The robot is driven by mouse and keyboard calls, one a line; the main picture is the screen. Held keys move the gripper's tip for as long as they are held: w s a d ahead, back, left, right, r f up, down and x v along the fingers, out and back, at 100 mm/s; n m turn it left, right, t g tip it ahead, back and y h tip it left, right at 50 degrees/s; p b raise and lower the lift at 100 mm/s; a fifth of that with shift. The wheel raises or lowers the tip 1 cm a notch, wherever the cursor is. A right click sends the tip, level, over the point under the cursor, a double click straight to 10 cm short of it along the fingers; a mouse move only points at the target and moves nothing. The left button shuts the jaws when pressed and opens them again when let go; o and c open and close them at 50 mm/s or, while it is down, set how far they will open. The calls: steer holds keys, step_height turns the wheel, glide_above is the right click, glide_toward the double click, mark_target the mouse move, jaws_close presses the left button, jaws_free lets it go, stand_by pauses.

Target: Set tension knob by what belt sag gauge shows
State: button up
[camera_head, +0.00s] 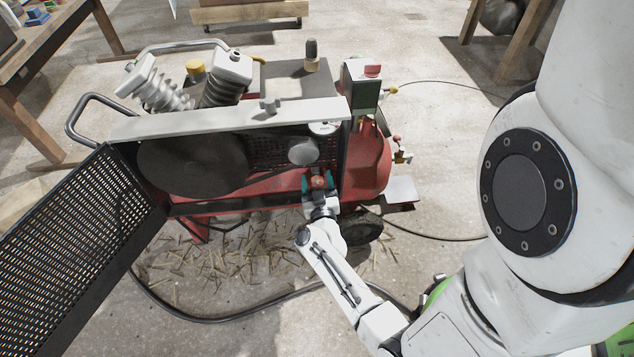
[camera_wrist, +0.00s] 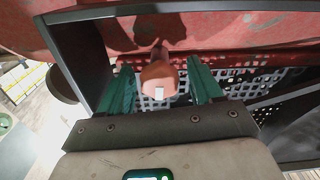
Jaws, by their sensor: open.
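A red belt-driven compressor (camera_head: 376,150) stands on the floor with its mesh guard door (camera_head: 75,250) swung open to the left. Inside are a large dark wheel (camera_head: 192,165) and a smaller grey disc (camera_head: 302,151). A small white round face (camera_head: 323,128), perhaps the sag gauge, sits above the disc; its reading is too small to tell. An orange-brown knob (camera_wrist: 158,82) with a white mark, likely the tension knob, stands out below the disc. My gripper (camera_head: 318,184) is open there, its green fingers (camera_wrist: 118,92) on either side of the knob with visible gaps.
A pale bar (camera_head: 230,120) runs above the wheel and disc. Dark mesh (camera_wrist: 225,78) lies behind the fingers. A black hose (camera_head: 225,318) crosses the floor in front, near scattered wood bits (camera_head: 225,260). Wooden benches (camera_head: 60,45) stand around the back.

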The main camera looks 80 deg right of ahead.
steer(key=c, duration=1.1)
steer(key=shift+o, duration=0.2)
steer(key=shift+m, duration=0.3)
